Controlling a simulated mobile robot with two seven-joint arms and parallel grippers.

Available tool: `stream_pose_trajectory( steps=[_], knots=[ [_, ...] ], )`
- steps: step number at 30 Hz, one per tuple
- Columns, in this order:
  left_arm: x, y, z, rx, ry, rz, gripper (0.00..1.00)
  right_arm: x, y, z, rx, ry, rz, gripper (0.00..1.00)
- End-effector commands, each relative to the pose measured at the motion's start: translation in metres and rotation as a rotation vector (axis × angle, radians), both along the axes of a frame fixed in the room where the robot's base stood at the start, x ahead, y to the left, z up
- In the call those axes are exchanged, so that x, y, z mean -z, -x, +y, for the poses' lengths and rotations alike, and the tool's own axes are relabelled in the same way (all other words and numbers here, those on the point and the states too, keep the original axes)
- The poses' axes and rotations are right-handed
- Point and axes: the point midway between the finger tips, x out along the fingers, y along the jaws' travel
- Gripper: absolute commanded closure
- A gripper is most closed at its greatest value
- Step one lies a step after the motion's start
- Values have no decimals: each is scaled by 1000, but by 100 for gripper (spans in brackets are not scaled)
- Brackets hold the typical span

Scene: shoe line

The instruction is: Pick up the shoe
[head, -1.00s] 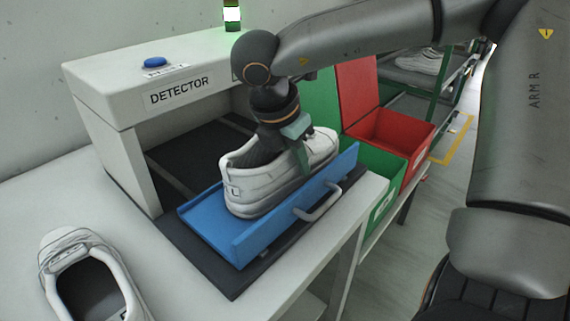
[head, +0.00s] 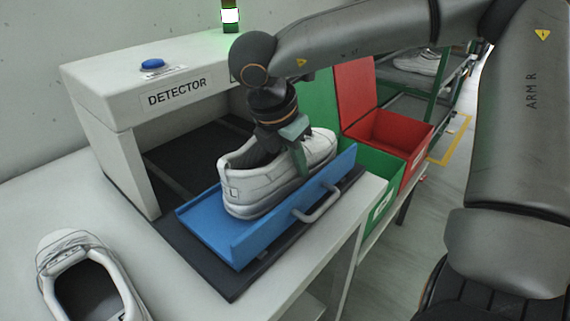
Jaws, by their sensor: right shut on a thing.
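A white shoe (head: 253,192) is on the blue tray (head: 222,234) in front of the detector. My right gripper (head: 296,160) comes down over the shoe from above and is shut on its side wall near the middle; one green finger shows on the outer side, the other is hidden. I cannot tell whether the sole touches the tray. A second white shoe (head: 112,266) lies on the table at the lower left, apart from the gripper. My left gripper is not in view.
The detector (head: 120,98) has a blue button (head: 152,63) on top and a green-white lamp (head: 230,15) behind. A red bin (head: 400,137) and a green bin (head: 377,197) stand at the right. The tray has a grey handle (head: 318,208). White table is free at the left.

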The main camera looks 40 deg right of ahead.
Motion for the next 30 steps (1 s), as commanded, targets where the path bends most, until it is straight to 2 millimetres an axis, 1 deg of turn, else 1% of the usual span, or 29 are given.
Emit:
stream_pose_trajectory(
  steps=[5, 8, 11, 14, 17, 25, 30],
  knots=[
    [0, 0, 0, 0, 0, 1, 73, -2, 0, 0, 0, 1, -2, 100],
    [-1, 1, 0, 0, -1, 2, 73, -8, -1, 0, 1, 3, -4, 100],
    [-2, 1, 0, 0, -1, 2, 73, -18, -1, 0, 2, 3, -4, 100],
    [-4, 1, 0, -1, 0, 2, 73, -34, -1, 0, 1, 3, -5, 100],
    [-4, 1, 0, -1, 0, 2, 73, -47, 10, 4, -2, 3, -6, 100],
    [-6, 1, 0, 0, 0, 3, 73, -95, 49, 15, 0, 4, -6, 100],
    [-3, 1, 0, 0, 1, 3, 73, -107, 80, 25, -1, 3, -6, 100]
  ],
)
